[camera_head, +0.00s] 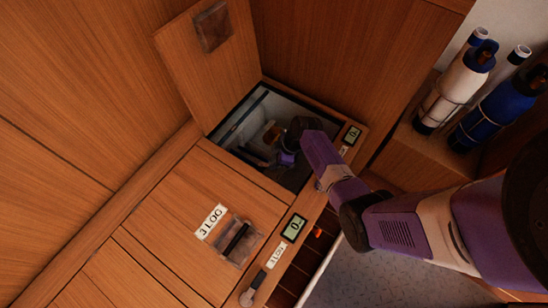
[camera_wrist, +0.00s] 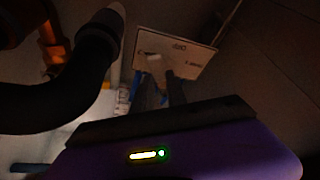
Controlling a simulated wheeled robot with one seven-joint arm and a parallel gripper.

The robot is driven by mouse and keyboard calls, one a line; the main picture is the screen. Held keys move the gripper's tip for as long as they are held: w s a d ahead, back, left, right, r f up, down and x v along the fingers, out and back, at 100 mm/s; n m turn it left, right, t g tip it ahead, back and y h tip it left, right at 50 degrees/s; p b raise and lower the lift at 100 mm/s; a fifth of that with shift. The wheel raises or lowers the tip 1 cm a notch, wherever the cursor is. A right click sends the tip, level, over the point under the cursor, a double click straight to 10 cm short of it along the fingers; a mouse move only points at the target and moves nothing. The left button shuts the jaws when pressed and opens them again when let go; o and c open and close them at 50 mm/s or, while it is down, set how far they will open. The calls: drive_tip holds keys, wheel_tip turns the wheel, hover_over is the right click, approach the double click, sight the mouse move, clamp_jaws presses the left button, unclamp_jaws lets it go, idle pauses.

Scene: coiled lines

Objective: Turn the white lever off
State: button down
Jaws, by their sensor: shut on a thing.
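The white lever (camera_wrist: 155,63) shows dimly in the wrist view as a small pale piece at my fingertips, in front of a pale plate with dark lettering (camera_wrist: 186,56). My gripper (camera_wrist: 161,88) has its two dark fingers close together at the lever and is shut on it. In the head view my purple arm reaches down into an open, dark-edged locker, with my gripper (camera_head: 262,158) inside it. The locker's inside is dim, and I cannot make out the lever in the head view. The lever's exact angle is unclear.
The locker's wooden lid (camera_head: 203,75) stands open behind it. A closed hatch labelled "3 LOG" (camera_head: 190,235) lies in front. A thick black hose (camera_wrist: 75,70) and an orange-brown fitting (camera_wrist: 52,45) are left of my fingers. White and blue bottles (camera_head: 455,92) stand at right.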

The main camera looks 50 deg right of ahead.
drive_tip(key=c, duration=1.3)
unclamp_jaws()
drive_tip(key=shift+p+v, duration=1.8)
drive_tip(key=shift+v, duration=2.1)
